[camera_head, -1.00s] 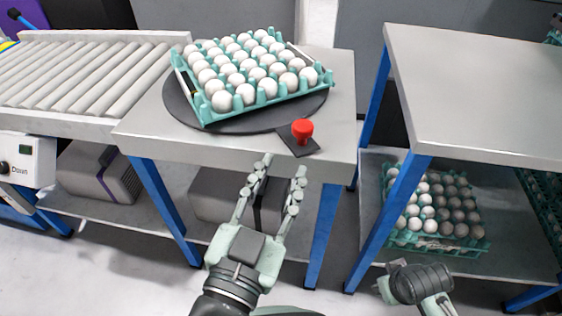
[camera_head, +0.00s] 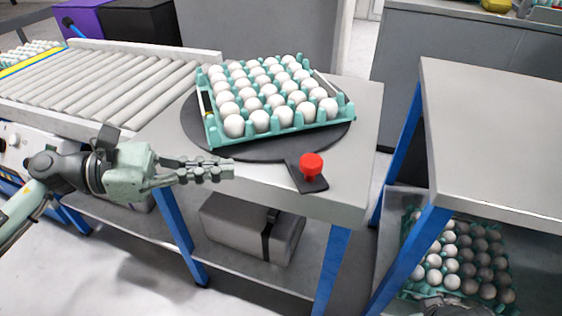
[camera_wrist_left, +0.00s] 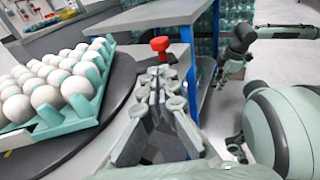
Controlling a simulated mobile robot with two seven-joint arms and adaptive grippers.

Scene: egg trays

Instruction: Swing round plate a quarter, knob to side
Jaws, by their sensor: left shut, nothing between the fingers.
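The dark round plate (camera_head: 200,128) lies on the grey table and carries a teal tray (camera_head: 213,131) of white eggs. A red knob (camera_head: 311,165) stands upright on the plate's dark tab (camera_head: 309,184), which points to the front right. My left gripper (camera_head: 230,170) comes in from the left, shut and empty, at the table's front edge, apart from the knob. In the left wrist view the knob (camera_wrist_left: 159,44) appears just beyond the shut fingers (camera_wrist_left: 160,78), with the plate (camera_wrist_left: 122,80) to their left.
A roller conveyor (camera_head: 110,82) adjoins the table on the left. Another grey table (camera_head: 490,130) stands at the right, with a tray of eggs (camera_head: 455,265) on its lower shelf. A grey case (camera_head: 250,225) sits under the plate's table. Floor shows between the tables.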

